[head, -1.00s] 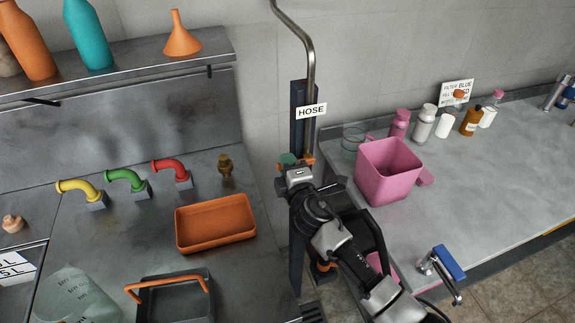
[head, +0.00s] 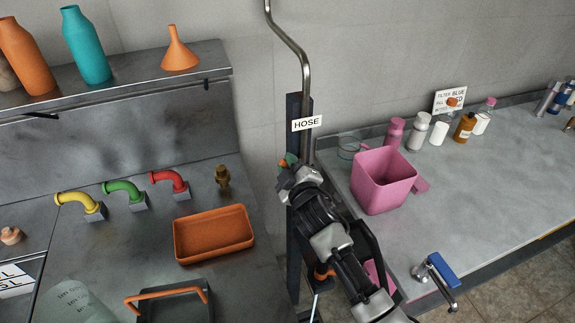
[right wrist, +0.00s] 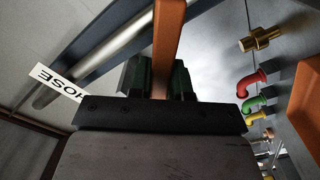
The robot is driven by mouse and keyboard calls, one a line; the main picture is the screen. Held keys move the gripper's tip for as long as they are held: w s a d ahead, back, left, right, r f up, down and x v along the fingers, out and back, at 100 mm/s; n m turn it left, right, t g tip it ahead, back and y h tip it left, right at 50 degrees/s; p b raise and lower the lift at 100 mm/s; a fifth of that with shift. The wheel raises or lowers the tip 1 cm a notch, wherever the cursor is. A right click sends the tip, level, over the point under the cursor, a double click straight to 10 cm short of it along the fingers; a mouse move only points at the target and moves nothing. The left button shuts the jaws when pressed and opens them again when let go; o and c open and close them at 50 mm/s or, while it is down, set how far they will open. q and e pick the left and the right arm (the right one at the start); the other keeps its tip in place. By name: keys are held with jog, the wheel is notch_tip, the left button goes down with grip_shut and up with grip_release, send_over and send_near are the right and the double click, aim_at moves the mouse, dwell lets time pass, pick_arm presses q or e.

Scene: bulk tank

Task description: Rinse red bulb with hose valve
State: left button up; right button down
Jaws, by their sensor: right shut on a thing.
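The hose valve sits on the dark upright post below the HOSE sign (head: 307,123), with a green part (head: 287,160) showing above my gripper. A bent metal pipe (head: 296,50) rises above it. My right gripper (head: 291,174) is at the valve and hides most of it. In the right wrist view an orange bar (right wrist: 168,45), apparently the valve's lever, passes between the dark jaws (right wrist: 160,76), which are shut on it. I cannot make out a red bulb; a red elbow pipe (head: 171,180) stands on the left counter. My left gripper is not in view.
An orange tray (head: 214,257) and a grey basket with an orange handle (head: 168,297) are on the left counter, near green (head: 125,192) and yellow (head: 78,203) elbows. A pink bin (head: 384,183) and a blue-handled tap (head: 436,270) are on the right counter.

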dwell(0.5)
jog(key=c, duration=1)
grip_release()
jog(key=shift+c, duration=0.2)
jog(key=shift+d, duration=0.1)
jog(key=b+v, duration=0.1)
jog(key=v, duration=1)
jog(key=shift+b, duration=0.4)
jog(key=shift+r, duration=0.15)
